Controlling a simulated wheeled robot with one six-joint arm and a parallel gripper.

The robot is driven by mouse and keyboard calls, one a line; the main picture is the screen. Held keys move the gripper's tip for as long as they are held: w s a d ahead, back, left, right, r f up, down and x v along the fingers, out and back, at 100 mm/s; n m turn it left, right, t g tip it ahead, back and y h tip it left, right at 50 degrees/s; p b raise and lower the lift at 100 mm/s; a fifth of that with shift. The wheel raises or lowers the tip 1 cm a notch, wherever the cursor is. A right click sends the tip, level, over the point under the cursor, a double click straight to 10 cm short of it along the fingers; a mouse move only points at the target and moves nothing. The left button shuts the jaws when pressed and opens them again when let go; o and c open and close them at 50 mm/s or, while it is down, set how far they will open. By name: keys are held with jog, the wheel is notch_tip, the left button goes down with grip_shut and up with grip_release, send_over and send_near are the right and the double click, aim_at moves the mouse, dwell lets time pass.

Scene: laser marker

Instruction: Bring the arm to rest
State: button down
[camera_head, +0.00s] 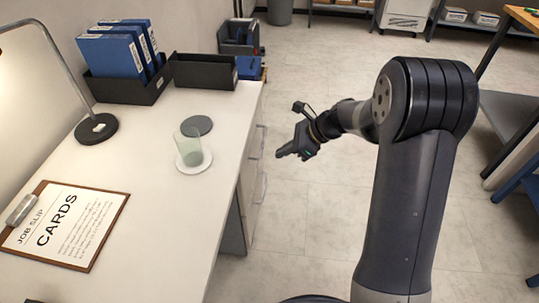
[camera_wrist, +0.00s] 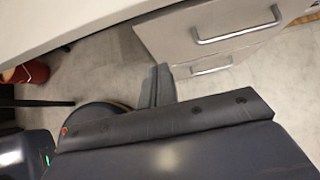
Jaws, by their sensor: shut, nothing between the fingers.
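My arm extends left from its column in the head view. My gripper (camera_head: 283,154) hangs over the open floor just right of the desk edge, pointing left toward the desk. It is shut with nothing between its fingers and touches nothing. In the wrist view the closed fingers (camera_wrist: 161,86) show against the floor, below the desk's drawers (camera_wrist: 205,30).
The floor (camera_head: 310,210) around the gripper is clear.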

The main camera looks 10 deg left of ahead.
jog(key=shift+v, duration=0.95)
jog(key=b, duration=0.2)
send_near(243, 166)
notch_tip(243, 166, down, 4)
jog(key=a, duration=0.3)
jog(key=shift+w+a+f, duration=0.1)
jog(key=shift+w+f, duration=0.05)
jog(key=shift+f, duration=0.05)
jog(key=shift+a, duration=0.55)
